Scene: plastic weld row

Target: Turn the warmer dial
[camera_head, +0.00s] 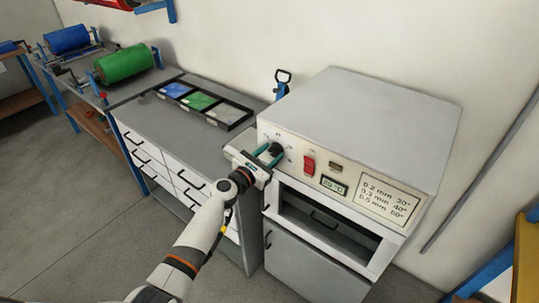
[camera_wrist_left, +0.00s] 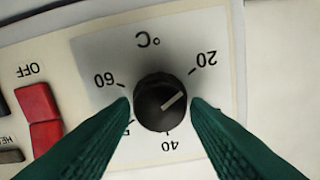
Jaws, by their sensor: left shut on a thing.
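The warmer (camera_head: 355,110) is a grey box with a cream front panel at the right of the head view. Its black dial (camera_head: 276,149) sits at the panel's left end, partly hidden by my gripper. In the left wrist view the dial (camera_wrist_left: 160,102) appears upside down on a °C scale. Its pale pointer line slants up and right, on the side of the 20 mark. My left gripper (camera_head: 268,154), with green fingers, is shut on the dial, one finger on each side. The fingers hide part of the scale. My right gripper is not in view.
A red switch (camera_head: 308,164) and a small display (camera_head: 334,185), seemingly reading 20 °C, are right of the dial. Below is an open slot (camera_head: 325,222). A grey bench (camera_head: 150,120) with a sample tray (camera_head: 245,114) stands left. Rolls of blue and green (camera_head: 124,64) lie beyond.

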